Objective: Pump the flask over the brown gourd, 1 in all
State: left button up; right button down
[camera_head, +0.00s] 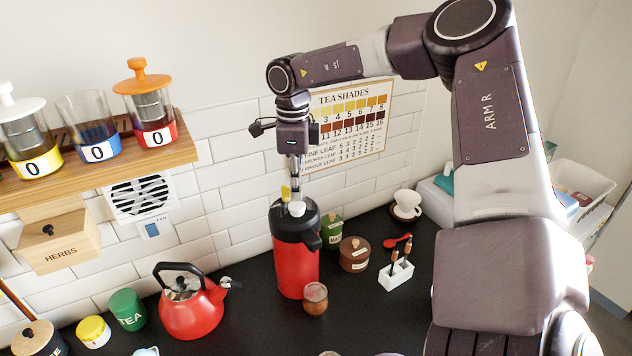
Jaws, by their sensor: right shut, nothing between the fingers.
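The flask (296,265) is a tall red pump pot with a black top, upright on the dark counter. A pale round knob (297,208) sits on its top. The brown gourd (315,300) is a small round cup at the flask's front right, below the spout side. My right gripper (295,178) points straight down above the flask's top, shut and empty. Whether its tips touch the top cannot be told. My left gripper is not in view.
A red kettle (192,305) stands left of the flask. A green tin (332,231), a brown lidded pot (354,254) and a white utensil holder (397,275) stand to its right. A wooden shelf (120,162) with jars juts out at upper left.

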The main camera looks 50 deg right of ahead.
aim_at(297, 205)
jog(key=shift+f, duration=0.15)
dwell(0.4)
jog(key=shift+f+b, duration=1.5)
jog(key=shift+b, duration=0.1)
jog(key=shift+s+r, duration=0.1)
jog(key=shift+r, duration=0.1)
jog(key=shift+r+p, duration=0.8)
jog(key=shift+r, duration=0.6)
notch_tip(297, 205, up, 6)
jog(key=p, duration=0.3)
